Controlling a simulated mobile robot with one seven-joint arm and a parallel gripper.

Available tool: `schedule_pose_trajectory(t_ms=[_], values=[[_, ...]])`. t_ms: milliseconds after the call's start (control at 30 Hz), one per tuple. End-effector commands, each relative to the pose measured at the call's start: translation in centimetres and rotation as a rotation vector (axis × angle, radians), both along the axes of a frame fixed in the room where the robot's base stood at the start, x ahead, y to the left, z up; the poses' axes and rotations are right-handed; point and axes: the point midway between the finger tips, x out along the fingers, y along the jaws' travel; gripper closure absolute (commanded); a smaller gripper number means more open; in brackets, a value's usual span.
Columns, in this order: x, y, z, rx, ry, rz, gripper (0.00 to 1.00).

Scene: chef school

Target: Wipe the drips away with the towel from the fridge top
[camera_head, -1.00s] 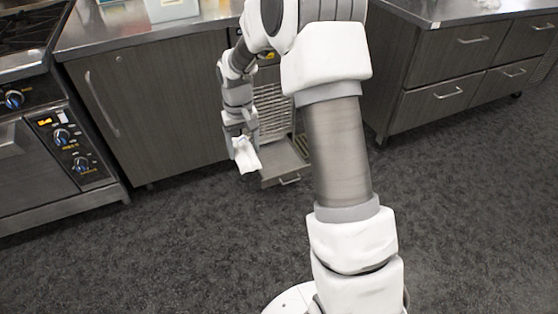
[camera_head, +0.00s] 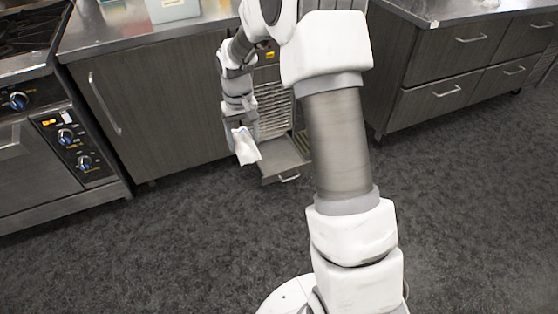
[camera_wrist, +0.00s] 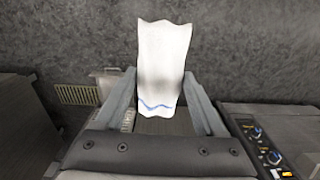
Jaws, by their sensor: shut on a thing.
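A white towel (camera_head: 246,147) hangs from my gripper (camera_head: 241,127) in the head view, above the floor in front of the counter units. In the wrist view the towel (camera_wrist: 163,65) is pinched between the two grey fingers and shows a blue wavy line near its lower edge. My gripper is shut on it. Just right of the towel, low down, a pulled-out drawer or tray (camera_head: 288,172) extends from a unit with a slatted silver front (camera_head: 273,108). No drips can be made out. No fridge top can be identified in these views.
A stove with knobs (camera_head: 67,138) stands at the left, beside a dark cabinet (camera_head: 150,105) under a steel counter (camera_head: 130,37). Drawers (camera_head: 445,92) stand at the right. My arm blocks the middle of the head view. The carpet (camera_head: 180,245) in front is clear.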

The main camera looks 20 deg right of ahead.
Motion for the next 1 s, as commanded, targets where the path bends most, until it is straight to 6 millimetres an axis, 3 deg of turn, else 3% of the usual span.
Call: schedule_pose_trajectory(t_ms=[33,1000], values=[[0.0,0.0,1.0,0.0,-0.001,0.0,0.8],[0.0,0.0,10.8,0.0,-0.001,0.001,0.8]])
